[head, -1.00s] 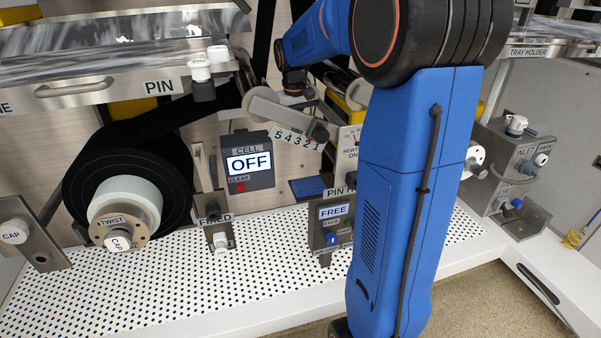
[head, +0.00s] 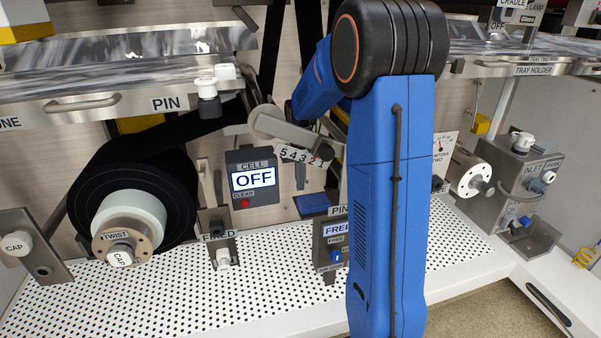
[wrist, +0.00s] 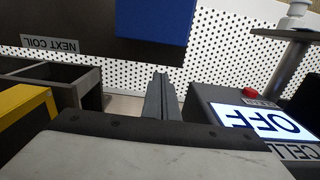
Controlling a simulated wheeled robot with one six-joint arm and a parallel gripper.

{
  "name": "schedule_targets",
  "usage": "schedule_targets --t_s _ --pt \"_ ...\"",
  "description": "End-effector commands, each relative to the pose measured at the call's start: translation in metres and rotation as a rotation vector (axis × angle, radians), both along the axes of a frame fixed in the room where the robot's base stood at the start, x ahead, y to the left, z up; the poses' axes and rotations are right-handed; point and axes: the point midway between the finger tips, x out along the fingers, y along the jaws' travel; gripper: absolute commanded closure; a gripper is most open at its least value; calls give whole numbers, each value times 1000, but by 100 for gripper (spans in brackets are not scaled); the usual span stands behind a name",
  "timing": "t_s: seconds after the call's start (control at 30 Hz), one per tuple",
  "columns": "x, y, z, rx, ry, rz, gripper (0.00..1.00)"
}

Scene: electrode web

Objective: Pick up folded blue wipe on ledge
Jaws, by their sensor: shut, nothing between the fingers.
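The folded blue wipe (head: 312,204) is a flat blue rectangle low on the back wall in the head view, left of the tall blue arm link. In the wrist view the blue wipe (wrist: 152,20) lies on a dark ledge (wrist: 75,40), cut off by the top edge of the picture. My gripper (wrist: 162,82) is shut and empty, its two dark fingers together in the middle of the wrist view. The fingertips appear just short of the wipe in the picture, apart from it; the height gap cannot be told.
The CELL box (head: 253,178) reading OFF stands left of the wipe, close beside the fingers in the wrist view (wrist: 255,120). A PIN box (head: 331,242) stands in front. A NEXT COIL label (wrist: 50,44) marks the ledge. A white perforated deck (head: 180,290) lies below.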

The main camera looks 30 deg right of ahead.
Motion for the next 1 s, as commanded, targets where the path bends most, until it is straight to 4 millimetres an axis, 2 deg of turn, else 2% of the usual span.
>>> schedule_targets --t_s 0.03,0.23,0.4,0.87,1.0 --pt "-1 0 -7 1 2 0 100" --pt "-27 8 -4 1 5 0 100" --pt "-40 11 -4 0 5 0 100" --pt "-41 12 -4 0 1 0 100" --pt "-51 15 -4 0 1 0 100"
